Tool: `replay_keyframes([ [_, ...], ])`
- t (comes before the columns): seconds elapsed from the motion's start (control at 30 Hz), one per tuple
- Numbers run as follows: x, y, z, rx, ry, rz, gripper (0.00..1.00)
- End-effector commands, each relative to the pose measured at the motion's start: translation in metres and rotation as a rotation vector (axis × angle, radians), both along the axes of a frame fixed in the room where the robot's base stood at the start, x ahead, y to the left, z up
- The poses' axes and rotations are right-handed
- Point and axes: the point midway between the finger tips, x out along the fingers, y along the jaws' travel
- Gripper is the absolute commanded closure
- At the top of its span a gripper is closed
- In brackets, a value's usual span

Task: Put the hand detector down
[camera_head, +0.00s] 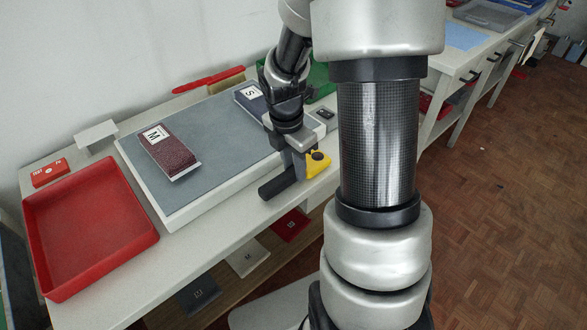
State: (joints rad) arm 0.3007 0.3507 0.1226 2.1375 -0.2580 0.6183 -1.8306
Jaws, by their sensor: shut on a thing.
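My gripper (298,166) is near the front edge of the white bench, right of the grey-topped board. It is shut on the hand detector (318,165), whose yellow part with a dark round spot shows at the gripper's right side. A dark bar (278,187) sticks out at the lower left of the gripper; I cannot tell whether it belongs to the detector or to a finger. The fingertips are partly hidden. I cannot tell whether the detector touches the bench.
The grey-topped board (214,125) carries a maroon folded cloth (174,158) marked M and a dark blue one (249,98) marked S. An empty red tray (88,230) stands at left. A green tray (321,79) stands behind my arm. Folded cloths lie on the lower shelf (223,265).

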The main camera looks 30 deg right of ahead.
Motion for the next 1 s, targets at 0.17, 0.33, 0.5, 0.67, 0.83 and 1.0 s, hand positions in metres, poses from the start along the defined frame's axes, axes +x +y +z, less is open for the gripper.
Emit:
replay_keyframes([
  [0.17, 0.000, 0.000, -0.001, 0.000, -0.002, -0.001, 0.92],
  [0.33, 0.000, 0.000, -0.005, -0.001, -0.001, -0.001, 0.92],
  [0.5, 0.000, 0.000, -0.005, -0.001, -0.001, -0.001, 0.55],
  [0.67, 0.000, 0.000, -0.005, -0.001, -0.001, -0.001, 0.55],
  [0.83, 0.000, 0.000, -0.002, -0.001, -0.001, -0.001, 0.55],
  [1.0, 0.000, 0.001, 0.021, -0.002, -0.005, -0.002, 0.55],
])
